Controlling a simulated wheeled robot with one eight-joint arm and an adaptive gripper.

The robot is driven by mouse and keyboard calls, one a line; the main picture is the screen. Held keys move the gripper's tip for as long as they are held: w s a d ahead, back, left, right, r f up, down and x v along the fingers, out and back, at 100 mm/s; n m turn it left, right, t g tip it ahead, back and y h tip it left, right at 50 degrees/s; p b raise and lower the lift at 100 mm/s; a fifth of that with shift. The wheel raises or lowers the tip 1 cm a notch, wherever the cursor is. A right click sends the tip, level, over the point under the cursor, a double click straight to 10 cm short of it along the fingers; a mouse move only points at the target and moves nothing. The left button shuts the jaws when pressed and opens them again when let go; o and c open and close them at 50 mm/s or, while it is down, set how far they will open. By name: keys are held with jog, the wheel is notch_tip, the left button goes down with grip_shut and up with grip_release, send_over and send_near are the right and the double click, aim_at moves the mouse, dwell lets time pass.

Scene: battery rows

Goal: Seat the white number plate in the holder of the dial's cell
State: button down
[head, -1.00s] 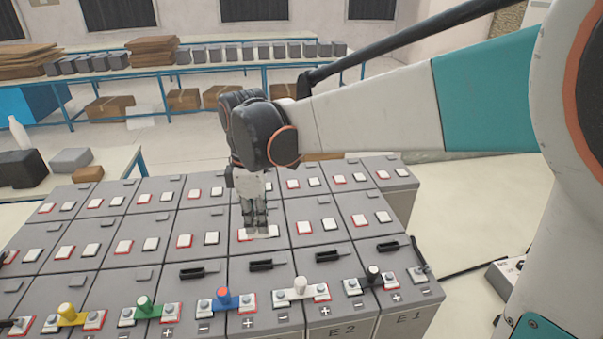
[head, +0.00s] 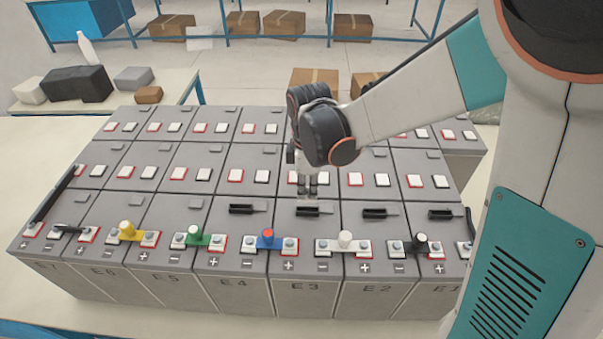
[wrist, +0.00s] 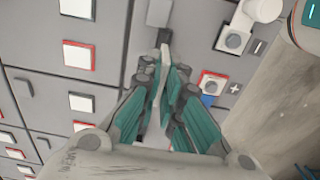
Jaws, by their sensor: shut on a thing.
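My gripper (head: 307,190) points down over the front row of grey cells and is shut on the white number plate. The pale plate shows as a thin edge between the fingertips in the wrist view (wrist: 165,58). In the head view the fingertips are just behind the black holder (head: 308,212) on the cell marked E3. I cannot tell whether the plate touches the holder. Other black holders are on E4 (head: 241,208), E2 (head: 374,213) and E1 (head: 445,214). I cannot make out a dial on any cell.
A black bar (head: 57,193) lies along the left side. White terminal pads cover the rear rows.

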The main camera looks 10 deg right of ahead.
aim_at(307, 201)
jog(key=shift+f, duration=2.55)
jog(key=shift+f, duration=0.1)
jog(key=shift+f+b, duration=0.15)
jog(key=shift+b, duration=0.15)
jog(key=c, duration=1.8)
grip_release()
jog(key=shift+r, duration=0.25)
